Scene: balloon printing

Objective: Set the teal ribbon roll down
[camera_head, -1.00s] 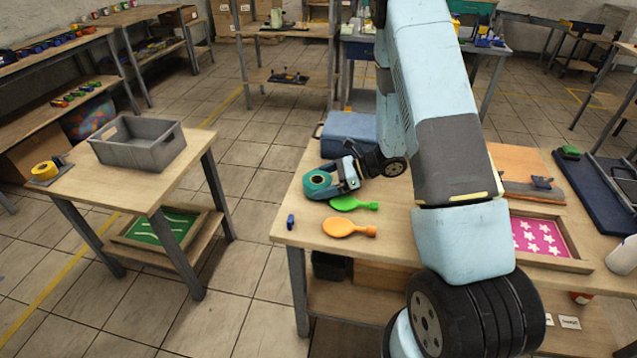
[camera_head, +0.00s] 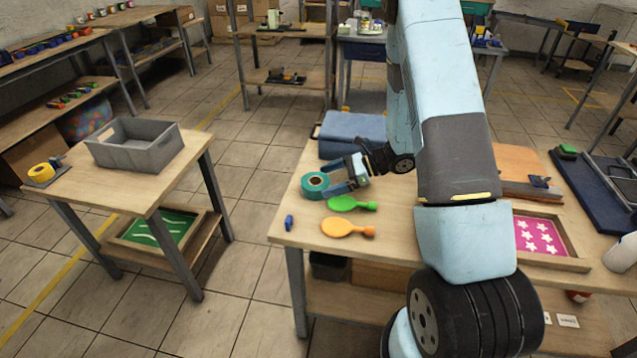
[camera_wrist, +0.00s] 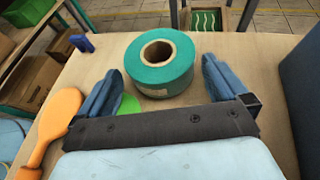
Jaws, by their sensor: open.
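The teal ribbon roll (camera_head: 315,183) rests flat on the wooden table (camera_head: 290,232) near its left edge, its brown core facing up. In the wrist view the teal ribbon roll (camera_wrist: 158,66) lies just beyond and between my fingertips, with a gap on each side. My gripper (camera_head: 345,183) is open and low over the table, to the right of the roll. In the wrist view my gripper (camera_wrist: 160,85) shows both blue fingers spread wide and nothing held.
A small blue object (camera_head: 289,222) lies near the table's left edge. A blue case (camera_head: 352,130) stands behind. A grey bin (camera_head: 135,145) sits on the side table.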

